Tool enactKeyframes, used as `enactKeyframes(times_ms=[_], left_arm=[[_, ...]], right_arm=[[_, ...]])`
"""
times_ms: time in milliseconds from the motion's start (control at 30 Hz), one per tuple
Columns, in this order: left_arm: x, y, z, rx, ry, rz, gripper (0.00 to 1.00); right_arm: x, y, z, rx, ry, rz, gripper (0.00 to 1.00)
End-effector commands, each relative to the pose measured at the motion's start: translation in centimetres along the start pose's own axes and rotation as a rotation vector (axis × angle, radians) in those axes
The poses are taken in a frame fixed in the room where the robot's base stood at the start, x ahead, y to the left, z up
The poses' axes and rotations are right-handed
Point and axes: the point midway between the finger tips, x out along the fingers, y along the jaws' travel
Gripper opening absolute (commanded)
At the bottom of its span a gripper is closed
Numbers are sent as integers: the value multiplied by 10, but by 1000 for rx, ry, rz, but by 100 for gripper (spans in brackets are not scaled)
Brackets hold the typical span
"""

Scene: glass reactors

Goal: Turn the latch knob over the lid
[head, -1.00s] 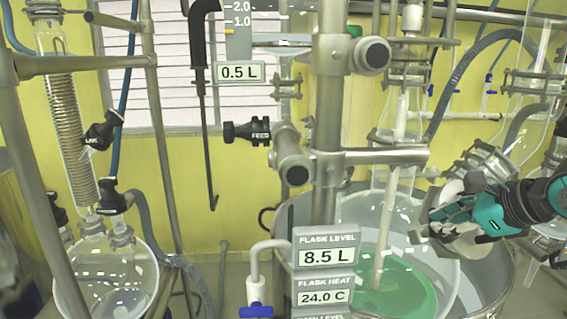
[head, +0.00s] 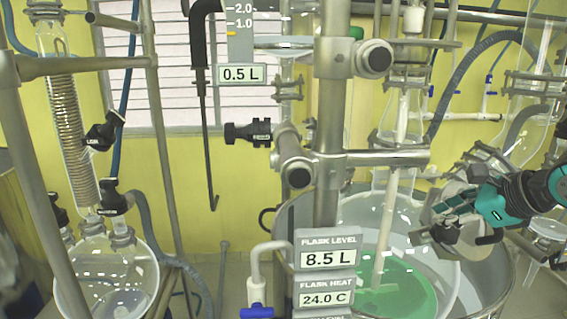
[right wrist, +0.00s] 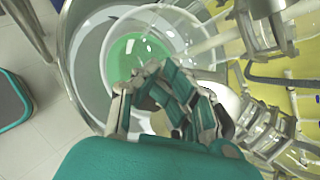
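My right gripper (head: 440,222) reaches in from the right, beside the upper right rim of the clear reactor vessel. In the right wrist view its jointed grey and teal fingers (right wrist: 165,98) stand in front of the vessel. A pale round metal piece (head: 478,240), possibly the lid, shows at the fingers, partly covered by them. The latch knob cannot be made out for certain; the fingers hide much of this spot. Whether they touch or grip anything is unclear. My left gripper is not in view.
The vessel holds green liquid (head: 392,300) and sits in a wide metal bath (head: 495,272). A steel post (head: 328,110) with clamps and readout labels (head: 327,258) stands left of it. Glassware and a grey hose (head: 462,75) crowd the area above the gripper. A round flask (head: 108,270) stands far left.

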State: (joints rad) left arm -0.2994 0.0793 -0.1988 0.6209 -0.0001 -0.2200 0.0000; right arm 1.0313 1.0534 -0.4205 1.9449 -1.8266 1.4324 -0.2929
Motion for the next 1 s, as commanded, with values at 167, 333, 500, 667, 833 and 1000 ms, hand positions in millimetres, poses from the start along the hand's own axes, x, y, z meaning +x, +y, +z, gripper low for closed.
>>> enactKeyframes(times_ms=[167,333,500,667,833,1000], left_arm=[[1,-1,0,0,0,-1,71],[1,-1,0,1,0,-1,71],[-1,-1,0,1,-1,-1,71],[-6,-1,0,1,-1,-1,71],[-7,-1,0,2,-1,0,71],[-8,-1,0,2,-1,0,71]], right_arm=[[1,-6,-5,4,12,-2,0],[1,-7,-7,4,14,-1,0],[1,-7,-6,4,16,1,0],[1,-9,0,4,15,1,0],[-5,-10,2,3,12,-2,0],[-26,-10,3,1,9,-3,0]])
